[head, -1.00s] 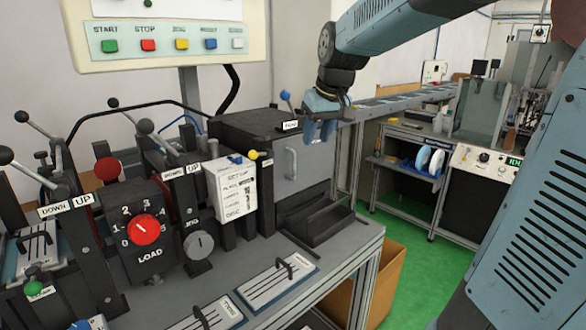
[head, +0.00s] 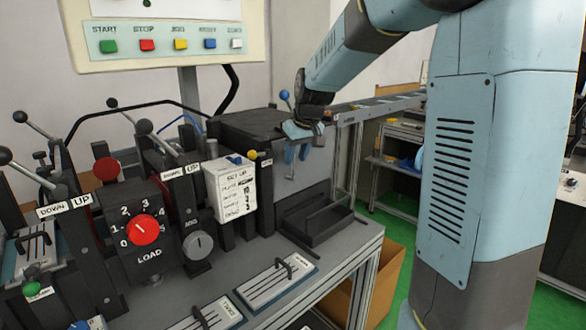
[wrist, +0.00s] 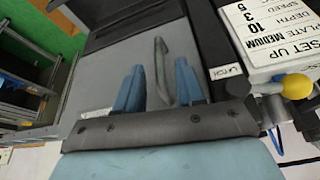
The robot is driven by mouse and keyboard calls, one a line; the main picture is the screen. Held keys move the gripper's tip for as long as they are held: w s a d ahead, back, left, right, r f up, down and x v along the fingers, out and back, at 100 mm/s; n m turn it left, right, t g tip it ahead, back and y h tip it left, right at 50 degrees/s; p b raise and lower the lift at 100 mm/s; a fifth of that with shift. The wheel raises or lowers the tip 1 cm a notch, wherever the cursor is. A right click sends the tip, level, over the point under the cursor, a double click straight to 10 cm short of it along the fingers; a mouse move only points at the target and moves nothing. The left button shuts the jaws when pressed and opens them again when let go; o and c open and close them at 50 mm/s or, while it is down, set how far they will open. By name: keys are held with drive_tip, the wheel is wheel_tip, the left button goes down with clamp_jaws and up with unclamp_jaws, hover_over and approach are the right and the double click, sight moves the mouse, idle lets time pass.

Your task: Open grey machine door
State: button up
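The grey machine door (head: 317,168) is the front panel of a black-topped machine and looks closed. In the wrist view the door (wrist: 100,78) is a flat grey panel with a curved grey handle (wrist: 162,68). My gripper (head: 297,155) is in front of the door with its blue fingers apart. In the wrist view my gripper (wrist: 160,66) has one finger on each side of the handle, with gaps on both sides. I cannot tell how deep the handle sits between the fingers.
A black open tray (head: 318,228) sits on the bench below the door. A white set-up card box (head: 232,188) with a yellow knob stands left of the door. A blue-ball lever (head: 285,96) rises behind the machine. A cardboard box (head: 385,275) stands at the right.

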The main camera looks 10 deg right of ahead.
sight(294, 163)
drive_tip(key=shift+x, duration=2.7)
clamp_jaws()
